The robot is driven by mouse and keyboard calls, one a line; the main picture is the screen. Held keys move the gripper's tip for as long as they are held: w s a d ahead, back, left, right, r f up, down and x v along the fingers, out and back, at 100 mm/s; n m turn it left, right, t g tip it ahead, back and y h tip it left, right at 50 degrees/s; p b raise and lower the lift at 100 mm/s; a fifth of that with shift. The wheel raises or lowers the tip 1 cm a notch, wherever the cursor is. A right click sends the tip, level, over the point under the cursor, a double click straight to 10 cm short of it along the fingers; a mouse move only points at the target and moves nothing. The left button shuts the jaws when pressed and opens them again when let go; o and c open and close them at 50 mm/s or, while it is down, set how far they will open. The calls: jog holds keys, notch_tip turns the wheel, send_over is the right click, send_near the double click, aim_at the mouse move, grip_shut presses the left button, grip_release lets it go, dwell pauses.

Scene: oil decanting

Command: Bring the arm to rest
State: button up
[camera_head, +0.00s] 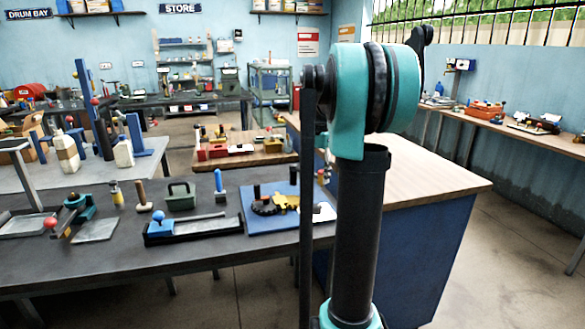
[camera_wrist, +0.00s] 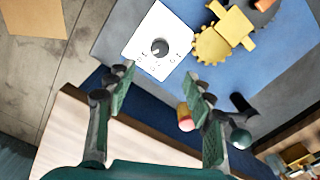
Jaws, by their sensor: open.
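My gripper (camera_wrist: 159,78) is open in the wrist view, with its two green-padded fingers spread apart and nothing held between them. It hangs over the edge of a blue mat (camera_wrist: 122,28) and a wooden top. My upright arm fills the middle right of the head view; the gripper itself does not show there. Beyond the fingertips lie a white plate (camera_wrist: 146,28) with a dark round part and a yellow gear-shaped piece (camera_wrist: 212,45). A small pink-ended cylinder shows beside the right finger; I cannot tell its height from the mat.
A wood-topped blue cabinet (camera_head: 440,185) stands close behind my arm. The floor (camera_head: 510,250) at right is clear.

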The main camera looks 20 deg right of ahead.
jog(key=s+a+f+n, duration=0.2)
jog(key=s+a+f, duration=0.1)
jog(key=s, duration=0.1)
jog(key=s+a+f+n+t, duration=0.1)
jog(key=s+a+f+n, duration=0.1)
jog(key=s+a+f, duration=0.1)
jog(key=s+a+f+n+t, duration=0.1)
jog(key=s+a+f+n, duration=0.1)
jog(key=s+a+f, duration=0.1)
jog(key=shift+s+f+n, duration=0.4)
jog(key=shift+s+f, duration=0.4)
jog(key=s+a+f+n+t, duration=0.1)
jog(key=s+a+f+n, duration=0.1)
jog(key=s+f, duration=0.3)
jog(key=s+a+f+n+t, duration=0.1)
jog(key=s+a+f+n, duration=0.2)
jog(key=s, duration=0.5)
notch_tip(320, 180, down, 2)
jog(key=shift+s+f+n, duration=0.15)
jog(key=shift+s+n, duration=0.1)
jog(key=shift+n, duration=0.35)
